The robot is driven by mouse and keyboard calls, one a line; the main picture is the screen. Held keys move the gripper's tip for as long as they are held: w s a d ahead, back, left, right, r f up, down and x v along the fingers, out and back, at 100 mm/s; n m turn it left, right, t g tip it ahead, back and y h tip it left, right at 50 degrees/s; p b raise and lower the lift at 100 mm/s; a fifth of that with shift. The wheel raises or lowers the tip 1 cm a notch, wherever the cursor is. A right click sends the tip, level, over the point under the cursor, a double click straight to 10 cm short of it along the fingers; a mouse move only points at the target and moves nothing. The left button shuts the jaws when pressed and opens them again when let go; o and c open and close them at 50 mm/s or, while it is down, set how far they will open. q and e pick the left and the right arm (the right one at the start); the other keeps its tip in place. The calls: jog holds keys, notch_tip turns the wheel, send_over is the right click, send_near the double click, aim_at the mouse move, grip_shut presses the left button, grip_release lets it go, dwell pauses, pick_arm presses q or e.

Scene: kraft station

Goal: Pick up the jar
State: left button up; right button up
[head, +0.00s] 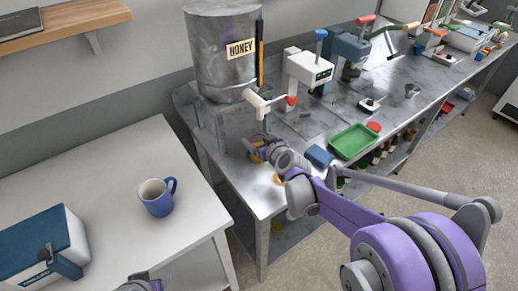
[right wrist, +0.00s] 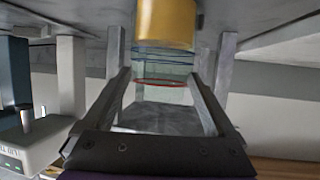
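The jar (right wrist: 166,25) shows in the right wrist view, which looks upside down. It is clear glass with golden contents at one end and thin blue and red rings around the clear part. My right gripper (right wrist: 170,45) is open, with a finger on each side of the jar and a visible gap to both. In the head view my right gripper (head: 259,149) is at the steel bench's near end, below the honey tank's spout; it mostly hides the jar there. Only a small part of my left gripper (head: 140,284) shows at the bottom edge, so its fingers cannot be read.
A green tray (head: 354,141) and a blue block (head: 319,157) lie to the right. The white table (head: 100,165) holds a blue mug (head: 157,197) and a box (head: 42,250).

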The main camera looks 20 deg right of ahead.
grip_shut()
jog(key=shift+r, duration=0.1)
dwell(0.3)
